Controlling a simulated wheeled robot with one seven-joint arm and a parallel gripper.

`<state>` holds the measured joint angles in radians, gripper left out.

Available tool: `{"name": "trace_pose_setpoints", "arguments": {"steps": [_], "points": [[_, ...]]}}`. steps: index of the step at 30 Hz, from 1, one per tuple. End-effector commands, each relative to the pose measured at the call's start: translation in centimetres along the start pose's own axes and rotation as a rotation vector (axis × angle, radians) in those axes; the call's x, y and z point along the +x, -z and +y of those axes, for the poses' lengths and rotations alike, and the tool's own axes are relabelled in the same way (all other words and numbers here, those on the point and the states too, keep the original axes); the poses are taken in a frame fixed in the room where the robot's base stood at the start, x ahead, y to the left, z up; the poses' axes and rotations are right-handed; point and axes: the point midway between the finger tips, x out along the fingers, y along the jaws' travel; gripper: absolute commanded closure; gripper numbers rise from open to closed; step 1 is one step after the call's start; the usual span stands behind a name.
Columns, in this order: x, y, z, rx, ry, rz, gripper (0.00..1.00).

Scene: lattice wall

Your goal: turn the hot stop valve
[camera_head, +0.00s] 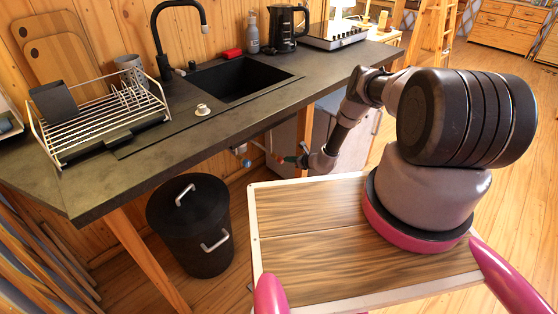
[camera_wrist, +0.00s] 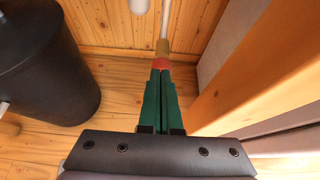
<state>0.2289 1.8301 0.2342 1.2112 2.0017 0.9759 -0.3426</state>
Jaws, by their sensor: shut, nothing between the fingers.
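The hot stop valve shows in the wrist view as a red handle (camera_wrist: 161,64) with a brass-coloured body (camera_wrist: 162,47) behind it, on a white pipe (camera_wrist: 168,20). My gripper (camera_wrist: 160,75) has green fingers pressed together, their tips right at the red handle. I cannot tell whether they touch it. The fingers hide the handle's near side. In the head view my gripper (camera_head: 285,159) reaches in under the counter from the right, and a small red part (camera_head: 279,158) shows at its tips. A blue handle (camera_head: 247,163) sits to its left.
The dark counter (camera_head: 225,125) with a sink (camera_head: 235,80) is above my gripper. A black lidded bin (camera_head: 190,230) stands at the left, also in the wrist view (camera_wrist: 45,65). A wooden post (camera_wrist: 255,75) is close on the right.

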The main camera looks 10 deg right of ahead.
Motion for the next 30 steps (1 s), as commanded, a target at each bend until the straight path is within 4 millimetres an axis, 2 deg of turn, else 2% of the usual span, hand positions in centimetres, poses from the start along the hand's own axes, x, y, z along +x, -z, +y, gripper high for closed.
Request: {"name": "trace_pose_setpoints", "arguments": {"steps": [3, 9, 30], "points": [[1.2, -0.7, 0.1, -0.002, -0.001, -0.001, 1.00], [2.3, -1.2, 0.0, 0.000, 0.000, -0.001, 1.00], [2.6, -1.1, 0.0, 0.000, 0.000, 0.001, 1.00]]}}
